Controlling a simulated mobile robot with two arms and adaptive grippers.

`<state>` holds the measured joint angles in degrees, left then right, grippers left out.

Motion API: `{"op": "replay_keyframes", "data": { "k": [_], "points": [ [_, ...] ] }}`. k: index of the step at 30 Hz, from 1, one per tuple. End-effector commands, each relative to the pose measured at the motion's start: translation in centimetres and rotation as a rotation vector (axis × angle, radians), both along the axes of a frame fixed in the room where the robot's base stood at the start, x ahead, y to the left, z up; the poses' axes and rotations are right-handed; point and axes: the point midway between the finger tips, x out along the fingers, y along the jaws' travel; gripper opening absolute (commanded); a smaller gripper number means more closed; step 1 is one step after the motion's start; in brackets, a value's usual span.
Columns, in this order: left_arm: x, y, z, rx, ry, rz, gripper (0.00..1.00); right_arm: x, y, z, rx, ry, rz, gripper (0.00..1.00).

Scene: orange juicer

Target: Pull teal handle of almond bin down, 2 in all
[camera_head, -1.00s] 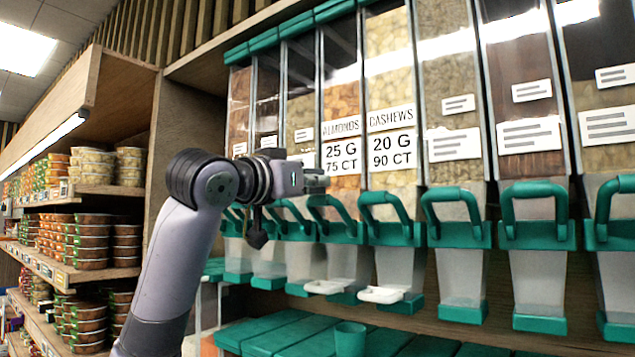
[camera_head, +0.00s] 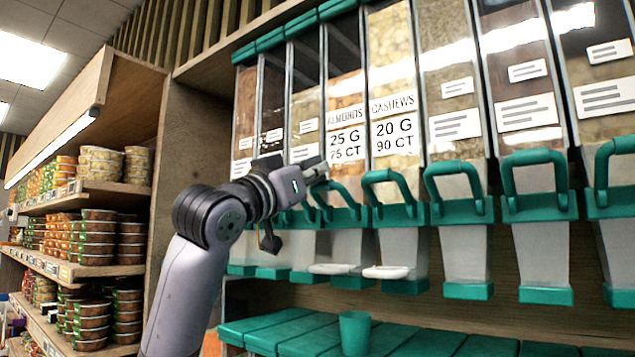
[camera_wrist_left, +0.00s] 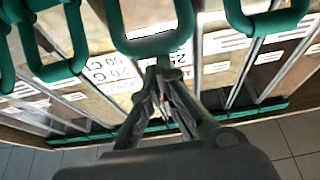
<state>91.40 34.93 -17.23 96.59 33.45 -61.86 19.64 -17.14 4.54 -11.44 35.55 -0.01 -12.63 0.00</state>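The almond bin (camera_head: 346,90) is a tall clear dispenser labelled 25 G, 75 CT, left of the cashew bin (camera_head: 392,60). Its teal handle (camera_head: 352,196) is a loop standing up at the bin's front. It also shows in the left wrist view, where the picture is upside down (camera_wrist_left: 152,46). My left gripper (camera_head: 318,168) is at the top of this handle, in front of the label. In the left wrist view its fingers (camera_wrist_left: 162,68) come together at the handle's outer bar, with nothing seen between them. I cannot tell whether they touch it. My right gripper is out of view.
Neighbouring bins have similar teal handles, including the cashew handle (camera_head: 388,190) close on the right. White spout trays (camera_head: 386,272) stick out below. A teal cup (camera_head: 354,334) stands on the teal slatted shelf (camera_head: 285,330). Shelves of stacked tubs (camera_head: 95,240) are at the left.

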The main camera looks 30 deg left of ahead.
Motion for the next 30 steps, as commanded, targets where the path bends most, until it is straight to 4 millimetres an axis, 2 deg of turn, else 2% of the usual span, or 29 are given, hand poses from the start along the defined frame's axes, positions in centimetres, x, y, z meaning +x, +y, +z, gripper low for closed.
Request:
{"op": "replay_keyframes", "data": {
  "k": [1,4,9,15,21,30],
  "points": [
    [0.1,0.0,-1.4,-0.003,-0.017,-0.001,0.0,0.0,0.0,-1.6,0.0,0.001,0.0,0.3],
    [-0.3,0.0,-2.0,-0.013,-0.08,-0.002,0.0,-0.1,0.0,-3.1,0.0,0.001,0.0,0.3],
    [-1.1,0.1,-3.2,-0.013,-0.081,-0.001,0.0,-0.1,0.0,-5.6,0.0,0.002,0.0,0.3],
    [-1.5,0.1,-5.0,-0.037,-0.242,-0.004,0.0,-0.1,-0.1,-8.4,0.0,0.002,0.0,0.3],
    [-1.8,0.2,-5.9,-0.052,-0.358,-0.001,0.0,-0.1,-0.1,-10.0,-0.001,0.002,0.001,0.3],
    [-1.7,0.2,-6.7,-0.05,-0.348,-0.001,0.0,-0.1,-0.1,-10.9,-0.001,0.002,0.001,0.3]
  ]
}}
